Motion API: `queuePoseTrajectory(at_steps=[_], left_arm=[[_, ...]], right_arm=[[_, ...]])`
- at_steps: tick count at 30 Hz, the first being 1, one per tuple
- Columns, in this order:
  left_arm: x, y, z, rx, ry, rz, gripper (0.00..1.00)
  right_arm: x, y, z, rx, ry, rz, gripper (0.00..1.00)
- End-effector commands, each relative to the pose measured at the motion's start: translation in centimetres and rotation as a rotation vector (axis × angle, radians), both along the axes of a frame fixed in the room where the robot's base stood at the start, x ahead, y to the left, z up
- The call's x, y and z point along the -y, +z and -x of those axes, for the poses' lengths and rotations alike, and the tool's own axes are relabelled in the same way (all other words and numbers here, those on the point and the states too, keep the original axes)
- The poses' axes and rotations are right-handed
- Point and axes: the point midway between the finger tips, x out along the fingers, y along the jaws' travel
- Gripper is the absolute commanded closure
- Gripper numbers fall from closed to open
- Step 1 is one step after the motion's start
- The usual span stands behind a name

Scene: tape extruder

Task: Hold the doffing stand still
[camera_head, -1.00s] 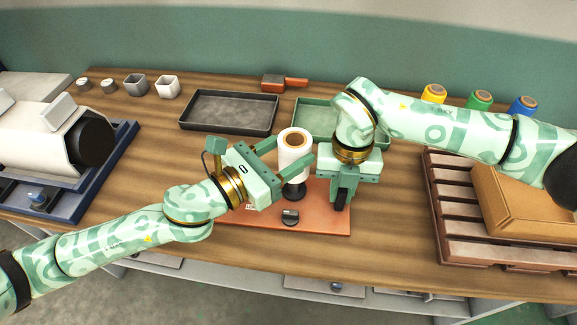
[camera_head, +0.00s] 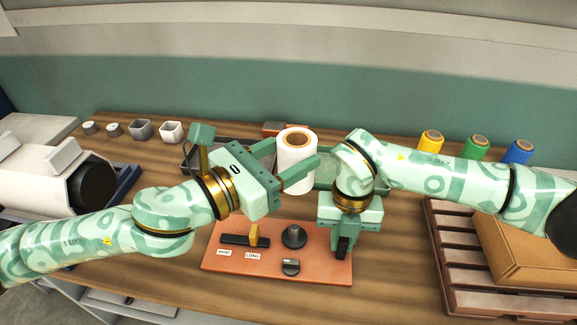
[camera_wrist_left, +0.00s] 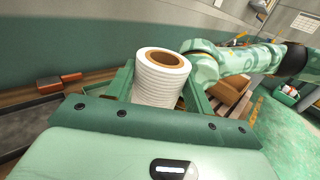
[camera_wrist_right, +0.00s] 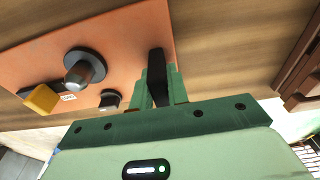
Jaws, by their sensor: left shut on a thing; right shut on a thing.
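The doffing stand (camera_head: 219,262) is an orange-red board on the table's front part. It carries a bare dark spindle (camera_head: 294,236), a slider with a yellow lever (camera_head: 254,237), a small dark knob (camera_head: 291,266) and a black handle (camera_wrist_right: 157,62) at its right edge. My right gripper (camera_head: 342,242) is shut on that handle, pointing down. My left gripper (camera_head: 292,172) is shut around a white roll (camera_head: 297,160) with a brown core and holds it upright above and behind the spindle, apart from it. The roll also fills the left wrist view's middle (camera_wrist_left: 158,82).
Behind the roll lie a dark tray (camera_head: 240,152) and a green tray (camera_head: 324,177), partly hidden by my arms. Yellow, green and blue spools (camera_head: 474,148) stand back right. A cardboard box (camera_head: 525,250) on a slatted pallet (camera_head: 455,262) is right. A white machine (camera_head: 45,175) is left.

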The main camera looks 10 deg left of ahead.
Motion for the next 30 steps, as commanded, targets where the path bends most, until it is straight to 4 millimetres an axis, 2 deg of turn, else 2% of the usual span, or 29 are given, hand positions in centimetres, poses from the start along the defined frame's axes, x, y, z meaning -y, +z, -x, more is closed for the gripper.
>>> queuePoseTrajectory(at_steps=[6,14,15,17,26,30], left_arm=[[0.0,1.6,0.0,0.002,0.000,-0.001,0.74],[0.0,1.7,0.0,0.000,0.000,-0.001,0.74],[0.0,1.7,0.0,0.000,0.000,-0.001,0.74],[0.0,1.7,0.0,0.000,0.000,-0.001,0.74],[0.0,1.7,0.0,0.001,0.000,-0.001,0.74],[0.0,1.7,0.0,0.001,0.000,-0.001,0.74]], right_arm=[[0.0,0.0,0.0,0.000,0.000,0.000,1.00],[0.0,0.0,0.0,0.000,0.000,0.000,1.00],[0.0,0.0,0.0,0.000,0.000,0.000,0.75],[0.0,0.0,0.0,0.000,0.000,0.000,0.59],[0.0,0.2,0.0,0.001,0.000,0.000,0.58],[0.0,1.7,-0.3,0.003,0.001,-0.001,0.58]])
